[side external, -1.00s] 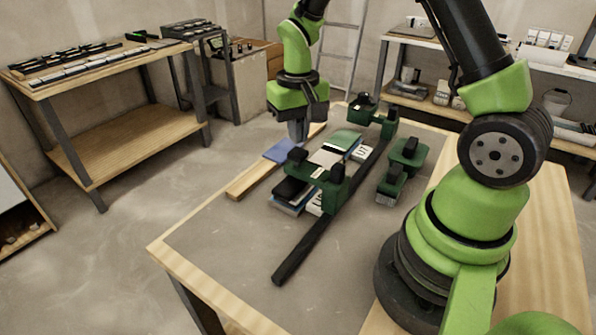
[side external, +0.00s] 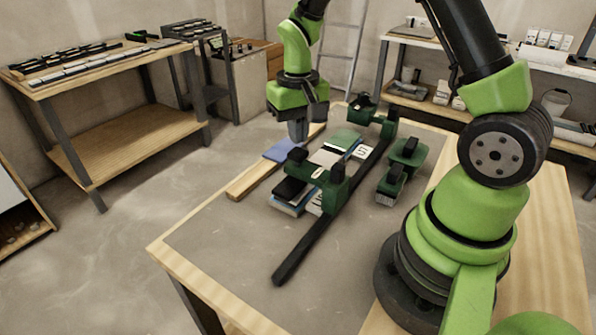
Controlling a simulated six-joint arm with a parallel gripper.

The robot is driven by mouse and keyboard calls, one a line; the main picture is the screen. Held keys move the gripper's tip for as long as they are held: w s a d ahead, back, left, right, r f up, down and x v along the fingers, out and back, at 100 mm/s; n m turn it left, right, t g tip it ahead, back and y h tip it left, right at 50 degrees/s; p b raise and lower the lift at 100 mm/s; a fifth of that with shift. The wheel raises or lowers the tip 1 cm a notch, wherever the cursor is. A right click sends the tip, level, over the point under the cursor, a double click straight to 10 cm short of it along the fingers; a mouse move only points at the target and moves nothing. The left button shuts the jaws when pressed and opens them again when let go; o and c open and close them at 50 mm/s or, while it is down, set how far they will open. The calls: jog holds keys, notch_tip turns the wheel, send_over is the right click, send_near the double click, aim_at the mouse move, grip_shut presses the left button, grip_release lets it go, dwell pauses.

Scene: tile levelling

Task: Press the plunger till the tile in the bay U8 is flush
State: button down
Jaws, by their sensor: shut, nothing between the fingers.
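My gripper (side external: 298,131) is shut and empty, pointing down over the far-left part of the worktable. It is behind the green clamp frame (side external: 322,178) and close to the blue tile (side external: 283,150). Whether its tip touches anything below I cannot tell. Between the green frames lie a green tile (side external: 343,139), a pale tile (side external: 325,158) and a black tile (side external: 289,189), on stacked pieces. White labels (side external: 362,152) stand beside them, too small to read surely, so I cannot tell which bay is U8. A plunger cannot be made out.
A dark rail (side external: 308,243) runs along the table beside the bays. Another green clamp (side external: 405,152) and a brush-like piece (side external: 387,197) lie right of it. A wooden strip (side external: 252,180) lies on the left. The front of the table (side external: 225,255) is clear.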

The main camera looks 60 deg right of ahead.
aim_at(298, 152)
jog(key=shift+f, duration=1.7)
dwell(2.0)
dwell(0.6)
jog(key=shift+r, duration=3.6)
jog(key=shift+a+r, duration=0.1)
jog(key=shift+r, duration=0.2)
jog(key=s+a+r+n+t+y, duration=0.2)
jog(key=s+a+r+t, duration=0.5)
jog(key=s+r, duration=0.6)
jog(key=shift+s+a+r, duration=0.15)
jog(key=shift+s+a, duration=0.85)
jog(key=shift+s, duration=0.1)
